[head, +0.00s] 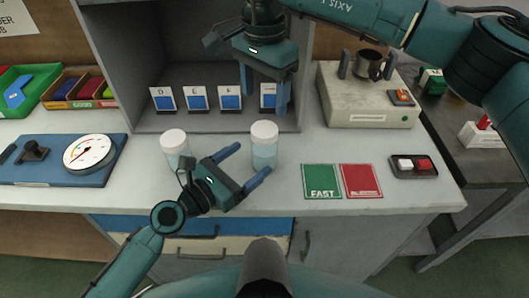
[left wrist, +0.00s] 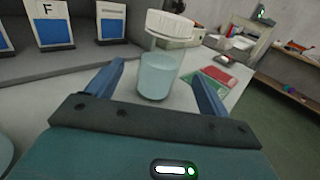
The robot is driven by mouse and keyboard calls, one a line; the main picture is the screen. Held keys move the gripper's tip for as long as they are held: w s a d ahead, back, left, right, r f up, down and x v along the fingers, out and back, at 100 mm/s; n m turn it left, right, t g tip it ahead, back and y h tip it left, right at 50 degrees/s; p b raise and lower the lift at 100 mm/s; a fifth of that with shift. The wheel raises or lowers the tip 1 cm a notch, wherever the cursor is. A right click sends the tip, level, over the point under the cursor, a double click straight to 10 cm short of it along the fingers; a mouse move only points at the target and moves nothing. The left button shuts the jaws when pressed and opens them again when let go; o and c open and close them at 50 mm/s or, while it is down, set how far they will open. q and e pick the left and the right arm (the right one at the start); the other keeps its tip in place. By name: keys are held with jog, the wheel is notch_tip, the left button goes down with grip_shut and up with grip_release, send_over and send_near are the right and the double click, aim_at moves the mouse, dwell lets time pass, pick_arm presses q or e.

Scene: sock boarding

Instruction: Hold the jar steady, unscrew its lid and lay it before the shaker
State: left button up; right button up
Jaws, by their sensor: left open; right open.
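A clear jar (head: 264,155) with pale blue contents and a white lid (head: 264,131) stands upright on the bench. My left gripper (head: 243,167) is open, its fingers pointing at this jar. In the left wrist view the jar (left wrist: 158,78) shows ahead between the spread fingers, lid on; contact cannot be told. My right gripper (head: 264,96) is open, pointing down, and appears above and behind the jar's lid. A second similar white-lidded jar (head: 174,146) stands to the left, behind my left gripper. The shaker, seemingly the beige machine (head: 350,108), holds a metal cup (head: 369,65) between posts.
Cards with letters (head: 196,98) stand in the grey recess behind. A green card (head: 321,181) and a red card (head: 361,181) lie flat at right, beside a two-button box (head: 413,166). A dial scale (head: 88,154) sits on a blue board at left. The bench before the beige machine is partly clear.

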aim_at(269, 149)
pick_arm(q)
jog(key=shift+f+x, duration=0.25)
jog(key=shift+x, duration=1)
jog(key=shift+f+x, duration=0.25)
jog(key=shift+x, duration=1.05)
jog(key=shift+f+x, duration=0.25)
jog(key=shift+x, duration=1)
jog(key=shift+c, duration=0.3)
